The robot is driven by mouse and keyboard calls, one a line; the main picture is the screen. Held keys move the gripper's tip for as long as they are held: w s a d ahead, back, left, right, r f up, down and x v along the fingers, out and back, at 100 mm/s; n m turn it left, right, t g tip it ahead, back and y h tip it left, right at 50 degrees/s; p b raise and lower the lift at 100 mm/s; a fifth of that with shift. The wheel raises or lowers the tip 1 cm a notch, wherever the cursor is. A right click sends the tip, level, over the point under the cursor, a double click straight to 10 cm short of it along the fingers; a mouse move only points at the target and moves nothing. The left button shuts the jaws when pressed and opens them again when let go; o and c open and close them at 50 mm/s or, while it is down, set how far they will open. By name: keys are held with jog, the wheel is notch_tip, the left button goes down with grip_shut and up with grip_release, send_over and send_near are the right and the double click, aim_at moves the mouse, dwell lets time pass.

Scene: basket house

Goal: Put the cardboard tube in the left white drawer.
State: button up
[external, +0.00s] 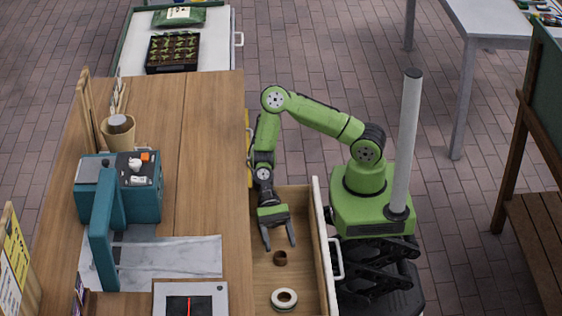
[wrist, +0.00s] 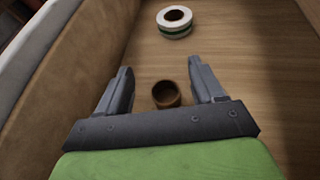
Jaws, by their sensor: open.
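The brown cardboard tube (external: 280,258) stands in the open white-fronted drawer (external: 321,240), on its wooden floor. It also shows in the wrist view (wrist: 166,94), between and a little beyond my fingers. My gripper (external: 279,247) is open and points down into the drawer. In the wrist view, my fingers (wrist: 166,82) are spread wide with nothing held. The tube looks apart from both fingers. I cannot tell how high my fingertips are above the drawer floor.
A white ring-shaped roll with a green band (external: 284,299) lies in the same drawer, and shows in the wrist view (wrist: 174,21). The wooden worktop (external: 205,180) edges the drawer on the left. A teal machine (external: 120,190) stands on it.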

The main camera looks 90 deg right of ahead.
jog(key=r+p+v, duration=0.1)
jog(key=p+v, duration=0.1)
jog(key=v, duration=0.6)
jog(key=shift+a, duration=0.2)
jog(key=shift+f, duration=0.1)
